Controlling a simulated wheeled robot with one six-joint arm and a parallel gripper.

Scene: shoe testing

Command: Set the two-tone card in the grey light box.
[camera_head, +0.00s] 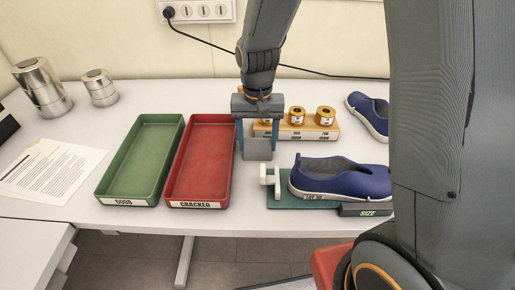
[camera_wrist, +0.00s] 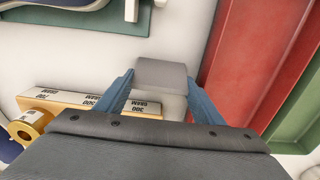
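My gripper (camera_head: 257,146) points down over the table, just right of the red tray. Its two blue fingers stand on either side of a flat grey piece (camera_head: 257,150) and appear to touch its edges. In the wrist view the grey piece (camera_wrist: 161,75) sits between the fingertips of my gripper (camera_wrist: 160,80). It looks like the card, but only grey shows, so I cannot tell a second tone. I cannot tell whether its lower edge touches the table. No grey light box can be made out in either view.
A red tray (camera_head: 201,160) marked CRACKED and a green tray (camera_head: 140,160) marked GOOD stand left. A blue shoe (camera_head: 340,180) sits on a green board with a white bracket (camera_head: 270,182). Gold rolls (camera_head: 297,115) stand on a box behind. Metal canisters (camera_head: 100,88) are back left.

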